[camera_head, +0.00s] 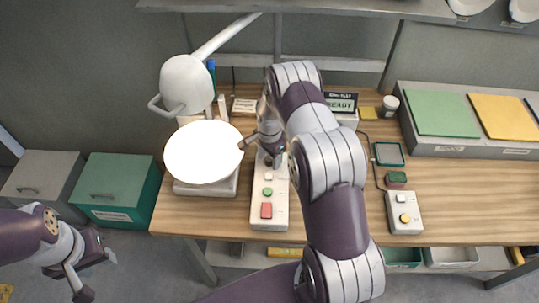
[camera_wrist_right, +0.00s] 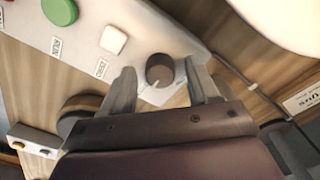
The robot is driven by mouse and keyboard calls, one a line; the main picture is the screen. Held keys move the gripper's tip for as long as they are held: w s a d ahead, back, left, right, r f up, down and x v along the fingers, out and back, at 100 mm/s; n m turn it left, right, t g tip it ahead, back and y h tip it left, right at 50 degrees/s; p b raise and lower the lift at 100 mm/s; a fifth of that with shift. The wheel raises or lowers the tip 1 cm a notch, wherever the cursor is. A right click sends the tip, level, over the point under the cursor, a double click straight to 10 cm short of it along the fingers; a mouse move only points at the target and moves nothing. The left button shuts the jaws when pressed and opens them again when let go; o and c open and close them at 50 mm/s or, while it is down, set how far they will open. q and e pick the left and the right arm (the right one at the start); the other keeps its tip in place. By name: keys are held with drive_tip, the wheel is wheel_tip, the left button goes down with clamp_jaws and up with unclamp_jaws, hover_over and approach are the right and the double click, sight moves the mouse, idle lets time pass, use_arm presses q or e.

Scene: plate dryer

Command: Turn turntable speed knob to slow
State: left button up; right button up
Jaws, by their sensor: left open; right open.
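The dark round speed knob (camera_wrist_right: 160,67) sits on the white control panel (camera_head: 258,212), seen close up in the right wrist view. A pale mark shows at the knob's lower edge; no slow marking is readable. My right gripper (camera_head: 262,150) is open, with one finger on each side of the knob in the wrist view (camera_wrist_right: 161,82). I see a gap on both sides; contact cannot be told. In the head view the gripper and arm hide the knob. The turntable's bright white disc (camera_head: 203,152) is just left of the gripper. My left gripper (camera_head: 82,280) is open and empty, low at the left.
The panel also carries a white button (camera_wrist_right: 113,39), a green button (camera_wrist_right: 60,11) and a red button (camera_head: 266,210). A white lamp (camera_head: 186,82) leans over the disc. A small switch box (camera_head: 404,212) stands right of my arm. The wooden table (camera_head: 460,205) has free room at right.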

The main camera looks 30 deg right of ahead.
drive_tip(key=c, duration=1)
drive_tip(key=shift+c, duration=0.2)
drive_tip(key=shift+n, duration=0.3)
drive_tip(key=n+b, duration=0.2)
drive_tip(key=shift+f+n, duration=0.1)
drive_tip(key=shift+n, duration=0.3)
drive_tip(key=n+b, duration=0.2)
drive_tip(key=n, duration=0.2)
drive_tip(key=shift+n, duration=0.3)
drive_tip(key=n+b, duration=0.1)
drive_tip(key=n, duration=0.4)
drive_tip(key=shift+b, duration=0.3)
drive_tip(key=shift+w+r+n+b, duration=0.15)
drive_tip(key=shift+n+b, duration=0.25)
drive_tip(key=shift+n, duration=2.1)
